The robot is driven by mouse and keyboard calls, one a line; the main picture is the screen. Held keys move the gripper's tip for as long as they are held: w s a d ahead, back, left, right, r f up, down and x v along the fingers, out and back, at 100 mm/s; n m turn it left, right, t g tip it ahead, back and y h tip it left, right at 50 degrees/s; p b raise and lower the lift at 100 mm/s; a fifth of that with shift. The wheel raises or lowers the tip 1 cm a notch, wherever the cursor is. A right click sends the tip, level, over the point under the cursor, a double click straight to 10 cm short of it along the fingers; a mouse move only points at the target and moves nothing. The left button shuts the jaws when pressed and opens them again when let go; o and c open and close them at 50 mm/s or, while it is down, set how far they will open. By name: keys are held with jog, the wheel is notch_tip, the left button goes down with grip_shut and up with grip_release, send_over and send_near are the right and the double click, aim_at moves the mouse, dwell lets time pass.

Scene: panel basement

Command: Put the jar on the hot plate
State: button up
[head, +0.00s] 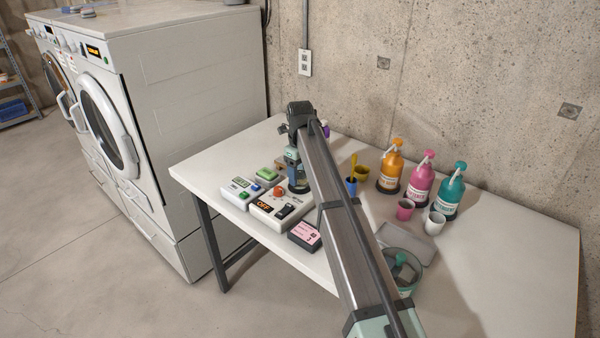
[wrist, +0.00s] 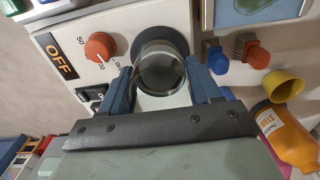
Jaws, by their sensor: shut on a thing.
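The hot plate is a white box (head: 270,209) with an OFF display, an orange knob, a black switch and a dark round plate. In the wrist view its panel (wrist: 112,72) lies below my gripper, with the dark disc (wrist: 176,40) partly behind the jar. The jar (wrist: 160,72) is clear glass and sits between my two blue fingers. My gripper (wrist: 161,88) is shut on it; in the head view my gripper (head: 294,161) is at the dark plate, pointing down. The jar is over or at the disc; I cannot tell whether its base touches it.
A white device with green buttons (head: 241,192) stands left of the hot plate, a pink-labelled box (head: 304,236) in front. Orange (head: 391,167), pink (head: 420,183) and teal (head: 449,193) bottles and several cups stand to the right. A washing machine (head: 180,110) is left of the table.

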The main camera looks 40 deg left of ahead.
jog(key=o, duration=1.2)
jog(key=shift+f, duration=0.15)
notch_tip(320, 180, up, 12)
jog(key=shift+r, duration=0.15)
